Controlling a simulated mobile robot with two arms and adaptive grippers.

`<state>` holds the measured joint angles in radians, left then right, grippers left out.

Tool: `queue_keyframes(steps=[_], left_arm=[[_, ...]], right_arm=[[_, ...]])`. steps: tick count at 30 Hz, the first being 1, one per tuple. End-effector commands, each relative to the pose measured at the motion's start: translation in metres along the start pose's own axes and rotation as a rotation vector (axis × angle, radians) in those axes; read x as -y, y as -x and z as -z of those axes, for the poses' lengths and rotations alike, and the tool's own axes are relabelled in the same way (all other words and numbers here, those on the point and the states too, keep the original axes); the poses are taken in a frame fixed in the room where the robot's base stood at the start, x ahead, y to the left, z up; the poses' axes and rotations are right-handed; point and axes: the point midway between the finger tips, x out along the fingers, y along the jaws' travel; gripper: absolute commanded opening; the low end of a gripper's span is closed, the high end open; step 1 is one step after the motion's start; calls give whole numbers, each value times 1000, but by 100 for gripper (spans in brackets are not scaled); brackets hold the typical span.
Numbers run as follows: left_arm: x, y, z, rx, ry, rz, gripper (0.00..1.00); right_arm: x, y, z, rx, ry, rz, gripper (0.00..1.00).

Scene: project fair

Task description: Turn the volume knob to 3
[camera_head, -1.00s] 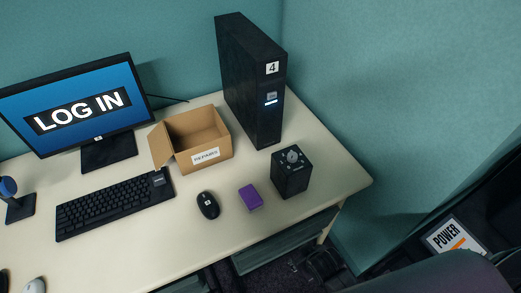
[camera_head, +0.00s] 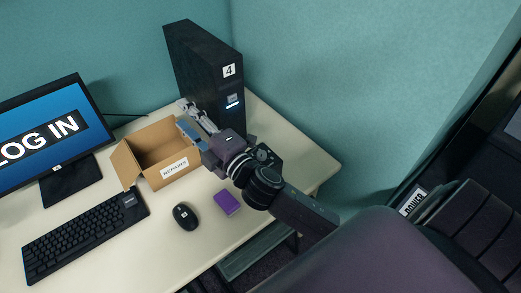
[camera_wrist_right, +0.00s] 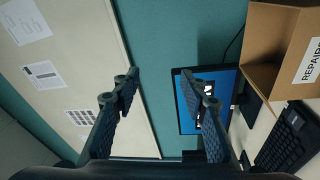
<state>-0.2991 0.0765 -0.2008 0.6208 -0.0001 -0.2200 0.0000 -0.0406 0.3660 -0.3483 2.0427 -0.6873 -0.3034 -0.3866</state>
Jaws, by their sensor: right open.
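The small black box with the volume knob (camera_head: 263,154) on its top stands near the right end of the desk. My right arm covers most of the box in the head view, and the knob's pointer and scale cannot be read. My right gripper (camera_head: 187,115) is open and empty. It is above the desk, to the left of the knob and apart from it, between the cardboard box and the black tower. In the right wrist view its fingers (camera_wrist_right: 158,82) are spread, with wall and monitor behind them. The knob is not in that view. My left gripper is not in view.
A black tower marked 4 (camera_head: 190,70) stands behind. An open cardboard box (camera_head: 174,170), purple block (camera_head: 227,202), mouse (camera_head: 185,216), keyboard (camera_head: 85,236) and monitor (camera_head: 40,135) are on the desk (camera_head: 150,250). The desk's right corner is bare.

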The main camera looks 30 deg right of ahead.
Motion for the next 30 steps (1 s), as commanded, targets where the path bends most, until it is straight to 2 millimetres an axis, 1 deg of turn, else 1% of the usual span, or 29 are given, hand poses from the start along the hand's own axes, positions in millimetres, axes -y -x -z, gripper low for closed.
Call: queue_keyframes(steps=[1, 2, 3, 5, 6, 8, 9, 10, 11, 12, 14, 15, 17, 18, 20, 21, 22, 23, 24, 26, 27, 30], left_arm=[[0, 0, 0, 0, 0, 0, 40], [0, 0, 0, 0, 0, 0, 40], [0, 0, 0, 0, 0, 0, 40], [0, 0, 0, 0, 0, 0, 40], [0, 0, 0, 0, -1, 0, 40], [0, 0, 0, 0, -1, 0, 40], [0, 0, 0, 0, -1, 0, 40], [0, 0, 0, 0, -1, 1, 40], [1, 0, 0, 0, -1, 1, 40], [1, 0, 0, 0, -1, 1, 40], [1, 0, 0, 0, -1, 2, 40], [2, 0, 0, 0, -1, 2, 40], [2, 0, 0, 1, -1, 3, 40], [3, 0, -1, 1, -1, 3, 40], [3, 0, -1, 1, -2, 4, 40], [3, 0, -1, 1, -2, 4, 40], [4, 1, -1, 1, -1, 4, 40], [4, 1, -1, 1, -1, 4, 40], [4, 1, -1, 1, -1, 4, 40], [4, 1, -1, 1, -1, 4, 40], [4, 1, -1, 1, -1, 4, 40], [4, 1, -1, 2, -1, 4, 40]], right_arm=[[-21, -11, 26, -112, 138, -69, 40], [-30, -15, 42, -179, 219, -106, 40], [-40, -18, 64, -268, 331, -155, 40], [-47, -17, 94, -401, 499, -220, 40], [-47, -15, 113, -489, 612, -259, 40], [-41, -8, 137, -623, 783, -310, 40], [-34, -2, 149, -711, 897, -339, 40], [-26, 2, 156, -779, 981, -356, 40], [-17, 7, 161, -847, 1066, -371, 40], [-4, 14, 163, -937, 1177, -385, 40], [19, 24, 160, -1075, 1342, -394, 40], [34, 30, 151, -1169, 1447, -390, 40], [57, 39, 131, -1311, 1599, -369, 40], [70, 45, 112, -1408, 1696, -344, 40], [86, 53, 77, -1556, 1826, -288, 40], [93, 58, 49, -1656, 1905, -236, 40], [97, 62, 27, -1730, 1957, -192, 40], [98, 66, 4, -1802, 2003, -142, 40], [97, 72, -26, -1895, 2053, -71, 40], [91, 81, -68, -2022, 2102, 41, 40], [84, 87, -93, -2095, 2121, 117, 40], [66, 100, -140, -2236, 2132, 278, 40]])
